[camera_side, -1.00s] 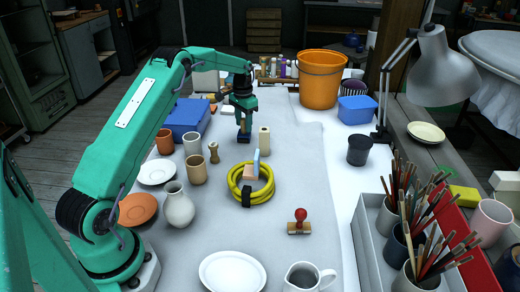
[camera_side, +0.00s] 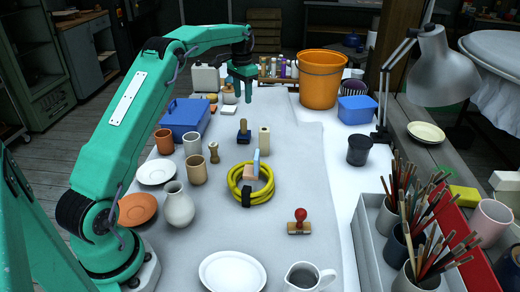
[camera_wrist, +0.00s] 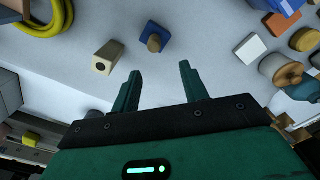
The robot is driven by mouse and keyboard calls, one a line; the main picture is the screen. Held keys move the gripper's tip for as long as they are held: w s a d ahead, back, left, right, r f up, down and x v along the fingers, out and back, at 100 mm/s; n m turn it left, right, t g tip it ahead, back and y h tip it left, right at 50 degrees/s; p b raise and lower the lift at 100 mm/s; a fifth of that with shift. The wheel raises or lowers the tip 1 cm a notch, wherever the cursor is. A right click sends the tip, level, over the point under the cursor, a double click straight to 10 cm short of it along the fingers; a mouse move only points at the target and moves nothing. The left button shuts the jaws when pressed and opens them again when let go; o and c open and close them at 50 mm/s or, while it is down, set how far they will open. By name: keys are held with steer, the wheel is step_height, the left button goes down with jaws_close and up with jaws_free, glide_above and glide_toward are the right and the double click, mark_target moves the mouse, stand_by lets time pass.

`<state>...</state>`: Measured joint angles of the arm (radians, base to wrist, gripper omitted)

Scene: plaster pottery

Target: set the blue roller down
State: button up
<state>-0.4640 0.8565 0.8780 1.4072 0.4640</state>
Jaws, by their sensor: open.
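The blue roller (camera_side: 243,136) stands on the pale cloth of the table, left of a cream block-like piece (camera_side: 264,140). A darker, wood-coloured knob or handle shows on top of it. In the wrist view the blue roller (camera_wrist: 156,32) lies just beyond my fingertips, apart from them. My gripper (camera_side: 243,97) is open and empty, raised above the table and behind the roller in the side view. In the wrist view both fingers of my gripper (camera_wrist: 161,68) are spread with nothing between them.
A coiled yellow hose (camera_side: 266,190) lies in front of the roller. A blue box (camera_side: 184,120), cups and a small wooden piece (camera_side: 214,152) stand to the left. An orange bucket (camera_side: 320,80) is behind right. The cloth right of the cream piece is clear.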

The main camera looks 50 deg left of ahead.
stand_by(0.4)
steer(key=s+d+r+t, duration=0.1)
steer(key=s+d+r, duration=0.55)
steer(key=d, duration=0.25)
steer(key=s+d+r+t, duration=0.2)
steer(key=s+d+r, duration=0.4)
steer(key=d+r, duration=0.2)
steer(key=s+d+f+t, duration=0.1)
steer(key=s+d+f, duration=0.1)
steer(key=s, duration=0.4)
steer(key=s+d+f, duration=0.2)
steer(key=s+d, duration=0.3)
steer(key=s, duration=0.2)
steer(key=s+d+f+t, duration=0.1)
steer(key=s+d+f, duration=0.1)
steer(key=s, duration=0.5)
steer(key=shift+d+t, duration=0.3)
steer(key=shift+d, duration=0.5)
